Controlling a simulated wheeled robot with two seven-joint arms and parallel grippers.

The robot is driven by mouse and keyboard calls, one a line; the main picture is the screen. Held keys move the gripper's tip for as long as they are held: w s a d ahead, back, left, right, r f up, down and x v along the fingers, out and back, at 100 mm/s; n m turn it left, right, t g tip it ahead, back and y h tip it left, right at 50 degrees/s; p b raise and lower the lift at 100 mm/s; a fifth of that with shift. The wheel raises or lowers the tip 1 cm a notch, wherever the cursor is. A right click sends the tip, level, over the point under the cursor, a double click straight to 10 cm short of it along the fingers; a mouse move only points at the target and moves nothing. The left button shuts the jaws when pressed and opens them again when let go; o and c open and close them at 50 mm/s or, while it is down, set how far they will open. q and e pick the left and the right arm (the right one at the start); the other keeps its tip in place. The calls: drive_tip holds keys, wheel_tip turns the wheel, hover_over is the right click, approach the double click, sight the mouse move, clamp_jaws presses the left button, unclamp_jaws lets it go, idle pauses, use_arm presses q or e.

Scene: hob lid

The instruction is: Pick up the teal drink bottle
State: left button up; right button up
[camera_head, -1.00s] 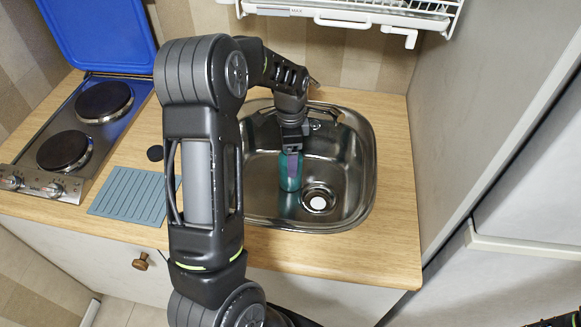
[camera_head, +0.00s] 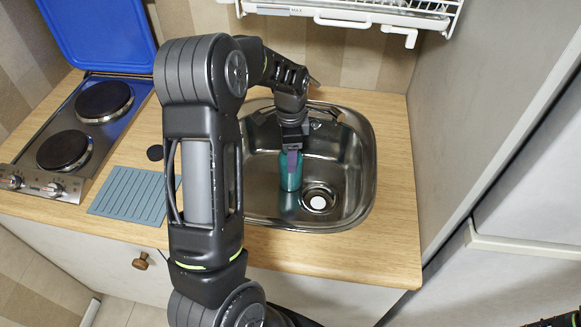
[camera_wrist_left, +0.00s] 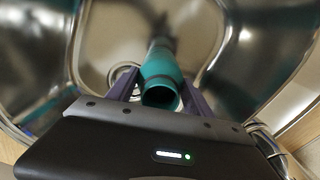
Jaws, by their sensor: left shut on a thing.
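The teal drink bottle (camera_head: 291,172) stands in the steel sink, left of the drain. It also shows in the left wrist view (camera_wrist_left: 160,72), with its open-looking dark mouth facing the camera between the two fingers. My left gripper (camera_head: 291,158) reaches down into the sink from above and is shut on the bottle's upper part. In the left wrist view its purple-grey fingers (camera_wrist_left: 160,92) lie on either side of the bottle. Whether the bottle's base touches the sink floor I cannot tell. My right gripper is not in view.
The sink (camera_head: 358,190) has walls close around the bottle, and a drain (camera_head: 319,199). A white dish rack (camera_head: 350,15) hangs above the back. The hob (camera_head: 75,135) with its raised blue lid (camera_head: 100,35) is at left, beside a ribbed grey-blue mat (camera_head: 128,194).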

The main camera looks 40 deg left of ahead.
use_arm(q)
clamp_jaws()
drive_tip(key=shift+r, duration=0.2)
idle(0.3)
wheel_tip(320, 180, up, 18)
drive_tip(key=b, duration=0.2)
drive_tip(key=s+d, duration=0.4)
drive_tip(key=s, duration=0.4)
drive_tip(key=s+d+b, duration=0.1)
drive_tip(key=s+d, duration=0.3)
drive_tip(key=s, duration=0.3)
drive_tip(key=shift+s+d+f+b, duration=0.2)
drive_tip(key=shift+s+d+b, duration=0.1)
drive_tip(key=shift+s+d, duration=0.1)
